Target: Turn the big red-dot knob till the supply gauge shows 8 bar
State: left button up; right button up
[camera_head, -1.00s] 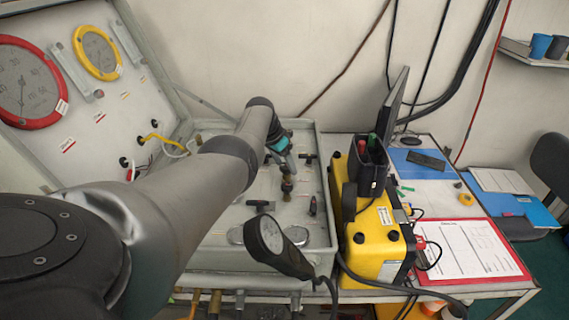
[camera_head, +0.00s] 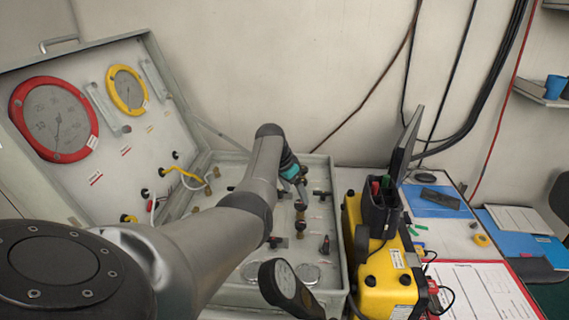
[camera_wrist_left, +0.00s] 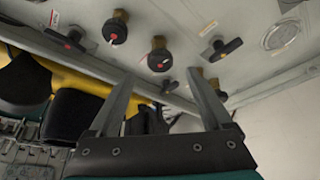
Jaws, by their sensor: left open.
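The air panel case (camera_head: 335,220) lies open, with knobs on its base. In the left wrist view, a black-and-brass knob with a red dot (camera_wrist_left: 160,55) lies just past my left fingertips, between them in the picture. A second red-marked knob (camera_wrist_left: 117,28) is to its left. I cannot tell for sure which is the big one. My left gripper (camera_wrist_left: 160,76) is open and empty; in the head view it (camera_head: 302,190) hangs over the knobs, partly hiding them. My right gripper is not in view.
The lid holds a red-rimmed gauge (camera_head: 54,120) and a yellow-rimmed gauge (camera_head: 127,90). T-handles (camera_wrist_left: 215,48) sit beside the knobs. A yellow box (camera_head: 385,275) stands close on the right, with a monitor (camera_head: 406,150) behind. My left arm covers part of the case.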

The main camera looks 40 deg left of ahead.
pick_arm(q)
jog(key=v, duration=1)
dwell(0.8)
